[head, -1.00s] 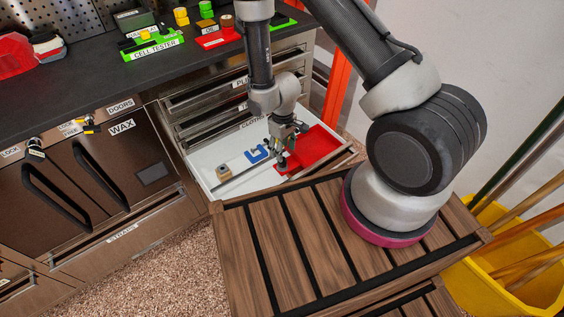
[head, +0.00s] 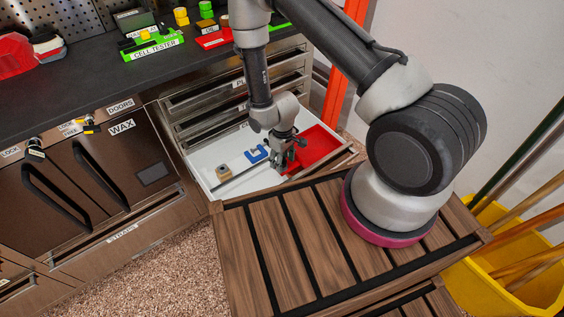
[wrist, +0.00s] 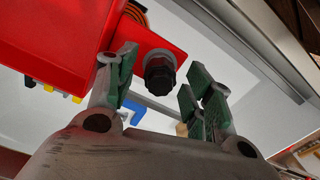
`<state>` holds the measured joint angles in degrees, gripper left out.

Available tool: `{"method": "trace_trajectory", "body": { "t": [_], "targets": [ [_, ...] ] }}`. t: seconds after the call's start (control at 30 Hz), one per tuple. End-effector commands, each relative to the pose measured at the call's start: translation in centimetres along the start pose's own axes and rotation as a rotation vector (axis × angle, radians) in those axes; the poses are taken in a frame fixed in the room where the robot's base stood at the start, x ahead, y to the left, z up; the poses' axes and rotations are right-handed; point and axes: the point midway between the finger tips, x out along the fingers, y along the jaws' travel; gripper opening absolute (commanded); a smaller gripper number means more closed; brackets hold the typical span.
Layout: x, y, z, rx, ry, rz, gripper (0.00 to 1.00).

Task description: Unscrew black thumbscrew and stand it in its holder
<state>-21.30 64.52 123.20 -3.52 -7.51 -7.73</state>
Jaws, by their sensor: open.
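The black thumbscrew (wrist: 160,73) shows in the wrist view as a dark knurled knob between my two green-padded fingers. My gripper (wrist: 161,82) is open, with a visible gap on both sides of the knob. In the head view my gripper (head: 284,168) is low over the open white drawer, beside the red piece. It hides the thumbscrew there. I cannot tell how the thumbscrew is seated or which object is its holder.
The open drawer (head: 207,178) holds a blue clamp-shaped piece (head: 255,154), a small tan block (head: 222,171) and a red tray-like piece (head: 318,143). A wooden-slatted top (head: 275,240) lies in front. A yellow bucket (head: 520,285) stands at the right.

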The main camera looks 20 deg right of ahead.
Motion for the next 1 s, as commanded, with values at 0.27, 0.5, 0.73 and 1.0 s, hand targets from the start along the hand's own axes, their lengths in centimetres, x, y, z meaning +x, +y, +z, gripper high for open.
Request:
{"method": "trace_trajectory", "body": {
  "t": [0.27, 0.5, 0.73, 1.0],
  "targets": [
    [-0.02, 0.0, 0.01, 0.0, 0.0, 0.0, 0.52],
    [-0.02, 0.0, 0.01, 0.0, 0.0, 0.0, 0.52],
    [-0.02, 0.0, 0.0, 0.0, 0.0, 0.0, 0.21],
    [-0.07, 0.0, 0.0, 0.0, 0.0, 0.0, 0.0]
  ]
}}
